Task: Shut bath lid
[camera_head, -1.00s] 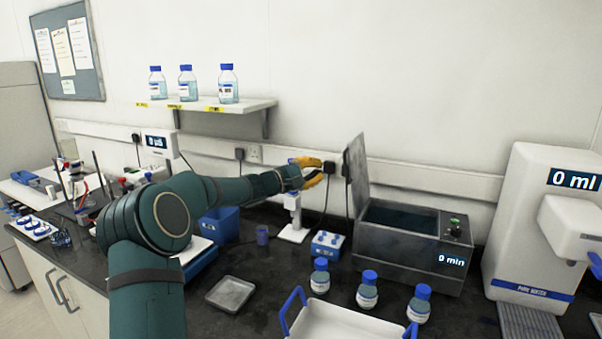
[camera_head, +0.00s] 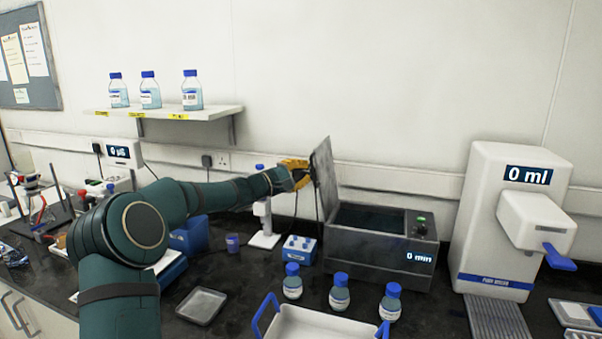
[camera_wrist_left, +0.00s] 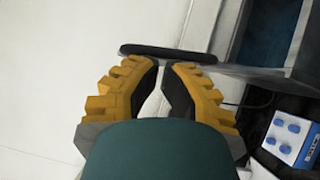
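The lid's edge (camera_wrist_left: 168,53) shows as a dark bar just beyond the tips; contact is unclear. My right gripper is not in view.
Several blue-capped bottles (camera_head: 340,293) stand in front of the bath, behind a white tray with blue handles (camera_head: 310,325). A blue box (camera_head: 299,250) sits left of the bath. A white water dispenser (camera_head: 500,220) is at the right. A shelf (camera_head: 165,112) hangs above.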

